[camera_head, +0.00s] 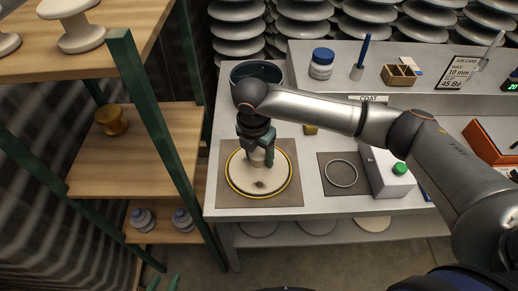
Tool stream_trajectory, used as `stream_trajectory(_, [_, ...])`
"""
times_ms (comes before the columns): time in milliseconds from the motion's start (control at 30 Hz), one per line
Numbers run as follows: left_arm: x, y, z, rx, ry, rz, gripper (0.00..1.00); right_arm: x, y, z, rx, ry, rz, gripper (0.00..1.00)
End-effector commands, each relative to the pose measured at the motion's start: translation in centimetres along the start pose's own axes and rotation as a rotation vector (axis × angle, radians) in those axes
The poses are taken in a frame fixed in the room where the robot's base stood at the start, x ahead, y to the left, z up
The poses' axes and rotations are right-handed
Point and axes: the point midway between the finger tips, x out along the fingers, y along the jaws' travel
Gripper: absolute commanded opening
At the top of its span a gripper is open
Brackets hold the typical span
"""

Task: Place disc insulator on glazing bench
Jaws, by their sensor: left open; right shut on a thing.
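The disc insulator (250,183) is a cream disc lying over a brown mat on the glazing bench (222,125), inside a yellow ring (231,186). My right gripper (260,160) points down from above and is shut on the raised middle of the disc. The gripper hides part of the disc's centre. The disc looks level; I cannot tell whether it touches the mat. My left gripper (163,284) shows only as green fingertips at the bottom edge, open and away from the bench.
A green-framed wooden shelf (150,150) stands left, holding pale insulators and a yellow-brown piece (111,120). On the bench are a dark bowl (257,70), a metal ring (341,173) and a box with a green button (388,180). A blue-lidded jar (321,63) stands on the back ledge.

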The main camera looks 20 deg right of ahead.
Motion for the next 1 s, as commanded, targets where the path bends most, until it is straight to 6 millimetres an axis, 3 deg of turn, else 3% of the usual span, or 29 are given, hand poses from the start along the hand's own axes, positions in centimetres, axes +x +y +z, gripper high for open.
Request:
stream_trajectory(267, [-0.1,0.0,-0.1,0.0,0.0,0.0,0.5,-0.1,0.2,0.0,0.001,-0.001,0.006,0.0])
stream_trajectory(300, [-0.1,0.0,-0.1,0.0,0.0,0.0,0.5,0.2,0.0,-0.1,0.0,0.0,0.001,0.68])
stream_trajectory(500, [-0.1,0.0,-0.1,0.0,0.0,0.0,0.5,0.2,0.0,-0.1,0.0,0.0,0.001,0.9])
stream_trajectory(833, [0.0,0.0,0.1,0.0,0.0,0.0,0.5,-0.1,0.0,0.0,0.0,0.0,0.001,0.93])
stream_trajectory(1000, [-0.2,0.0,-0.2,0.0,0.0,0.0,0.5,-2.5,0.1,0.0,0.0,-0.001,0.004,0.93])
